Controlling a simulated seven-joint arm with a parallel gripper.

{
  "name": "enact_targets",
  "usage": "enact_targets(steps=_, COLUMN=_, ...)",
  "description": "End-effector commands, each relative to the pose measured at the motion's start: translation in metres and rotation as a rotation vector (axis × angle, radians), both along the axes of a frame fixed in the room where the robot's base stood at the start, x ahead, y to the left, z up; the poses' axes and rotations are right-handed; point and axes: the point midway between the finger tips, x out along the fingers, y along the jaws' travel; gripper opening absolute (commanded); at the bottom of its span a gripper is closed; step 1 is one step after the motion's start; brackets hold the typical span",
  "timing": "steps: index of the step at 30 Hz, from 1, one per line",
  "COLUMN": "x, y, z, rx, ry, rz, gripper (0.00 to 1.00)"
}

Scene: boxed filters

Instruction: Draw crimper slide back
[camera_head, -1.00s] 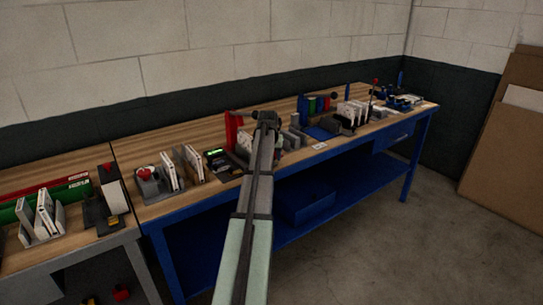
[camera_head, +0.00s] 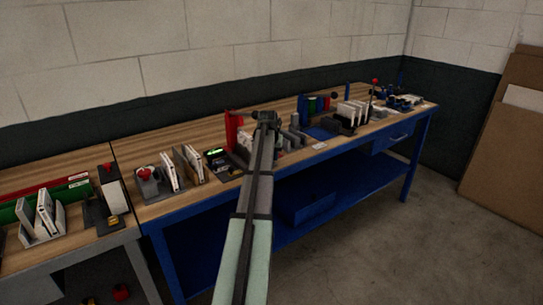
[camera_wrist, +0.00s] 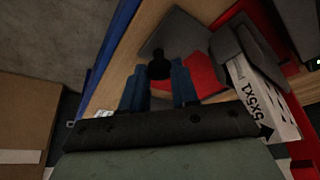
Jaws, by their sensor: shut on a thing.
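My gripper (camera_wrist: 157,78) shows in the wrist view with its two blue fingers on either side of a small black knob (camera_wrist: 158,65), shut on it. The knob stands in front of a grey plate (camera_wrist: 178,32) and a red panel (camera_wrist: 204,75), apparently parts of the crimper; how they join is hidden. A white boxed filter marked "5x5x1" (camera_wrist: 262,95) lies to the right, beside a dark grey block (camera_wrist: 225,43). In the head view my arm reaches over the blue bench beside a red upright (camera_head: 232,130). Its fingers and the knob cannot be made out there.
The blue bench (camera_head: 160,222) carries filter racks (camera_head: 188,163) left of my arm. Dark holders and white boxes (camera_head: 350,112) stand to the right. A second bench at left holds a rack (camera_head: 42,218). Cardboard sheets (camera_head: 505,150) lean at far right; the floor in front is clear.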

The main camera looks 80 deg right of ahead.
Motion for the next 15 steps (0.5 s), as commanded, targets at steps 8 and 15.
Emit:
enact_targets(steps=8, x=-0.003, y=-0.003, z=0.0, rx=0.0, ry=0.001, rz=0.0, gripper=0.0)
enact_targets(steps=15, x=-0.024, y=-0.026, z=0.001, rx=0.001, ry=0.0, rz=-0.002, gripper=0.0)
